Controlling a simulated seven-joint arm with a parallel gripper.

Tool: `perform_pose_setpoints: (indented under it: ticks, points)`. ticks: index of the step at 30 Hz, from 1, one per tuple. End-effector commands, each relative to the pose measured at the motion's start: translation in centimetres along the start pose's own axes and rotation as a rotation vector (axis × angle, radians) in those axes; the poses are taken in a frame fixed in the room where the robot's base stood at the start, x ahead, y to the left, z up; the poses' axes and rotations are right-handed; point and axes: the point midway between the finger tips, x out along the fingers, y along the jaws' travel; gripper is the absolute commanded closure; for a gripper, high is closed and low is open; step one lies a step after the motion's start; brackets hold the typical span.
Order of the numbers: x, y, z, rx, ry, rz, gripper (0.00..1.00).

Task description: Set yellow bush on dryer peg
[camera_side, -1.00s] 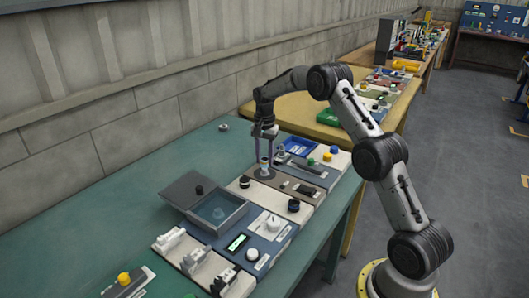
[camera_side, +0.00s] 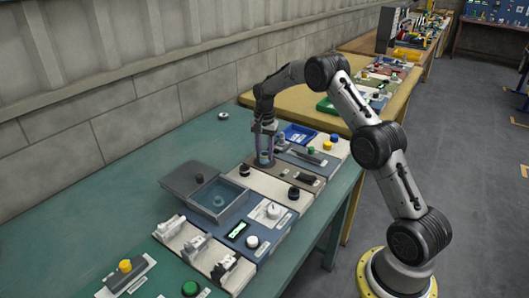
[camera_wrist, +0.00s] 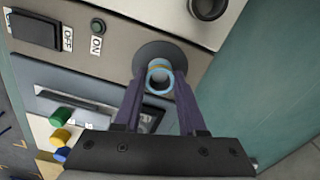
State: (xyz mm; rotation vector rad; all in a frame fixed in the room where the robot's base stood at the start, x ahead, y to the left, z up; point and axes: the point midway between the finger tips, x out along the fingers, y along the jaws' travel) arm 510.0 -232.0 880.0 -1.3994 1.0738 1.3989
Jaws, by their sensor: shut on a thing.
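My gripper (camera_wrist: 159,85) points down and is shut on a small ring-shaped bush (camera_wrist: 160,75). In the wrist view it looks mostly pale blue, with a yellowish edge. A dark round base (camera_wrist: 150,57) on a panel lies behind and around the bush in that view; its peg cannot be told apart. In the side view my gripper (camera_side: 265,158) is low over the same round base (camera_side: 254,167). The fingers partly hide the bush there. I cannot tell whether the bush is around a peg or just above it.
A panel with a black switch (camera_wrist: 36,31) and a small button is beside the base. Green (camera_wrist: 62,117), yellow (camera_wrist: 60,137) and blue knobs stand nearby. An open grey box (camera_side: 217,200), a blue tray (camera_side: 299,134) and levers (camera_side: 196,243) line the bench. The bench's left side is mostly clear.

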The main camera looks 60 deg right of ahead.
Motion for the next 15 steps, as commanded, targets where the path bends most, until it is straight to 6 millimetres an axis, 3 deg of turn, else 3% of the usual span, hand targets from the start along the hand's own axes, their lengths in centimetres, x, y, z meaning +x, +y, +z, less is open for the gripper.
perform_pose_setpoints:
  ticks: [4,5,10,15]
  points:
    - [-0.04,-0.01,-0.01,0.000,0.000,0.000,1.00]
    - [-0.04,-0.01,-0.01,0.000,0.000,0.000,0.56]
    - [-0.03,-0.01,-0.01,0.000,0.000,0.000,0.26]
    - [-0.02,0.00,0.00,0.000,0.000,0.000,0.25]
